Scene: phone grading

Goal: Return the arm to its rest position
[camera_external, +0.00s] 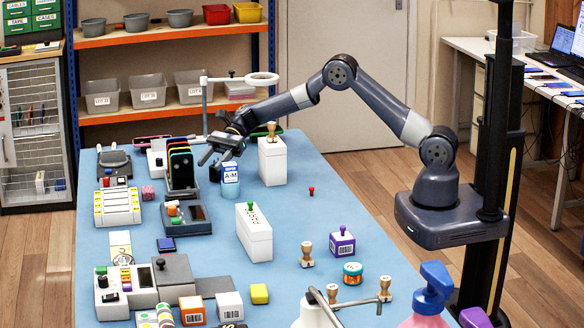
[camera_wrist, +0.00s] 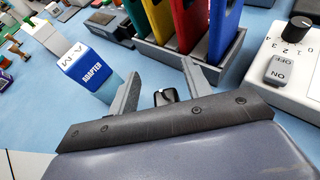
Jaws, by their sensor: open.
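My gripper (camera_external: 212,152) is at the end of my arm, which reaches left across the blue table (camera_external: 290,215). It hangs over the far part of the table, beside a rack of coloured phones (camera_external: 181,165). In the wrist view my gripper (camera_wrist: 160,75) has its two fingers apart with nothing held between them. A small black thing (camera_wrist: 165,97) shows low between the fingers; I cannot tell what it is. A blue and white adapter box (camera_wrist: 88,72) stands just left of the fingers, and it also shows below my gripper in the external view (camera_external: 230,181).
A white box with a wooden stamp (camera_external: 272,162) stands close right of my gripper. A ring on a stand (camera_external: 250,79) rises behind it. A white control box (camera_wrist: 290,70) is at the wrist view's right. Several stamps and boxes crowd the table's front.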

